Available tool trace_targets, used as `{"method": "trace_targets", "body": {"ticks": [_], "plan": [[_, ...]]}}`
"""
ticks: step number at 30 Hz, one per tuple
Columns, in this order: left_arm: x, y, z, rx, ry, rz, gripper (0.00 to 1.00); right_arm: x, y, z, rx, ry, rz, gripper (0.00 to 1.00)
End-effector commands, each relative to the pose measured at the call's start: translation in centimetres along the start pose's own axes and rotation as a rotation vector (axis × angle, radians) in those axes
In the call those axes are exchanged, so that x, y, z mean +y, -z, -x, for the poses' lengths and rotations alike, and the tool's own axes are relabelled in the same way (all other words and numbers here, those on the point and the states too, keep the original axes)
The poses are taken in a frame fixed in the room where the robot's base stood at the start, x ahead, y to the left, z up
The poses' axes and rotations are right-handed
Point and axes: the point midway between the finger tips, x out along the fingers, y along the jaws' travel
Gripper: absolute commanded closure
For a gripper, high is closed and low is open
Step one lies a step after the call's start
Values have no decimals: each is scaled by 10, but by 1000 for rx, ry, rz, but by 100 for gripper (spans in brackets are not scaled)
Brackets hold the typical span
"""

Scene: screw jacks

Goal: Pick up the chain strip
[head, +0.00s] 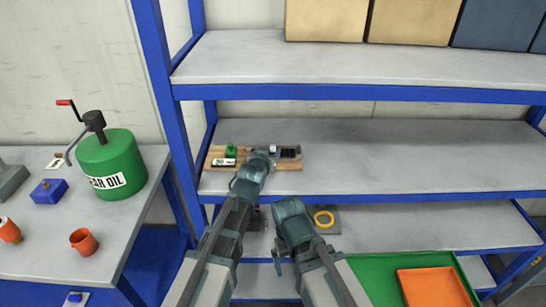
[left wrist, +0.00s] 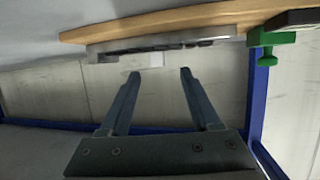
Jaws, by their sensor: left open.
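A grey strip with dark segments, seemingly the chain strip (left wrist: 165,43), lies along the wooden board (left wrist: 85,36) at the top of the left wrist view. In the head view its dark and grey part (head: 288,153) shows at the board's right end, on the middle shelf. My left gripper (left wrist: 157,72) is open and empty, its fingertips a little short of the strip and apart from it. In the head view my left wrist (head: 258,163) hides part of the board. My right arm shows in the head view, but I make out no fingers.
A green piece (head: 231,151) and a black-and-white labelled item (head: 223,162) share the board. The upper shelf (head: 350,62) overhangs it; a blue post stands at left. The middle shelf (head: 400,160) is clear to the right. A green oil can (head: 110,160) stands on the left table.

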Motion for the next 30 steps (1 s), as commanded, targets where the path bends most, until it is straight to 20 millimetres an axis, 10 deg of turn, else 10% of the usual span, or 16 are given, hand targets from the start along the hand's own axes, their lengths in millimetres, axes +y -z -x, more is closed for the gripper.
{"method": "trace_targets", "body": {"ticks": [28, 30], "plan": [[4, -1, -64, 0, 0, 0, 36, -2, 1, -23, 0, 0, 0, 0], [4, -1, -64, 0, 0, 0, 49, -2, 1, -23, 0, 0, 0, 0]]}}
